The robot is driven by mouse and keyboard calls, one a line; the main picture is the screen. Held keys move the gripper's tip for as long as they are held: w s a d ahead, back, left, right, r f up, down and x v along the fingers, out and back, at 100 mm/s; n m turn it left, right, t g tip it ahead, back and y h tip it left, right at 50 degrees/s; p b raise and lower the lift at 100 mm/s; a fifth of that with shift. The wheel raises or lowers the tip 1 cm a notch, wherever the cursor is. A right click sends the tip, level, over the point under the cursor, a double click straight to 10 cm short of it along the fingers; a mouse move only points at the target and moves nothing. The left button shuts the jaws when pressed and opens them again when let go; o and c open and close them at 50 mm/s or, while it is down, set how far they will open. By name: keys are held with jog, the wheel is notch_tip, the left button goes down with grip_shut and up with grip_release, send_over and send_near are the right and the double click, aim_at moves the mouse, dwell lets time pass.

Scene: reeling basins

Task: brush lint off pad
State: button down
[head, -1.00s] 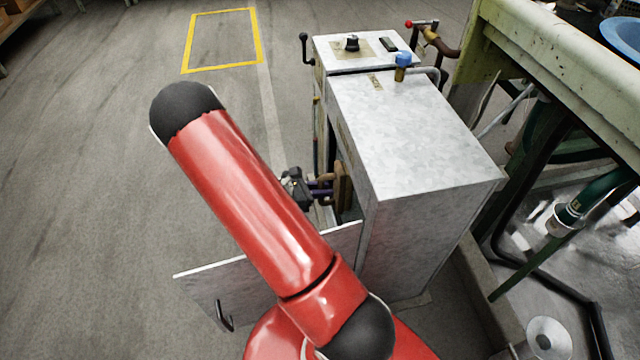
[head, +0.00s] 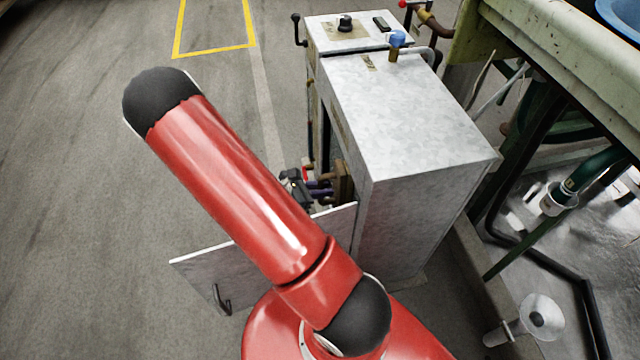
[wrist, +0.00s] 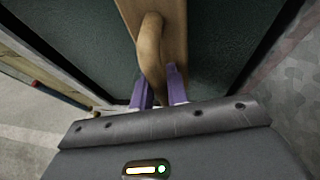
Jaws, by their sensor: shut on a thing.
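My gripper (wrist: 158,92) has purple fingers shut on the bowed handle of a wooden brush (wrist: 178,15). The brush also shows in the head view (head: 344,183), at the open left side of the grey metal cabinet, partly hidden by my arm. In the wrist view a dark green flat surface (wrist: 85,35), perhaps the pad, lies behind the brush. The bristles are hidden, and I cannot tell whether they touch that surface. I cannot make out any lint. My gripper (head: 318,187) is small in the head view, beyond my red arm.
The metal cabinet (head: 420,120) has a knob and levers on top. Its open door (head: 205,275) with a black handle sticks out below my arm. A green bench (head: 560,60) stands at right. Pipes and a round metal disc (head: 541,316) are below it. The floor at left is clear.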

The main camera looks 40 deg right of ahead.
jog(key=shift+s+a, duration=0.2)
jog(key=shift+s, duration=0.3)
jog(key=shift+s+a, duration=0.2)
jog(key=shift+s, duration=0.25)
jog(key=shift+w+a+p, duration=0.15)
jog(key=shift+w+a, duration=0.3)
jog(key=shift+a, duration=0.45)
jog(key=shift+w+a+p, duration=0.2)
jog(key=shift+w+a, duration=0.2)
jog(key=shift+a, duration=0.5)
jog(key=shift+w+a+p, duration=0.15)
jog(key=shift+w+a, duration=0.3)
jog(key=shift+a, duration=0.45)
jog(key=shift+w+a, duration=0.35)
jog(key=shift+a, duration=0.35)
jog(key=shift+w+a, duration=0.3)
jog(key=shift+a, duration=0.35)
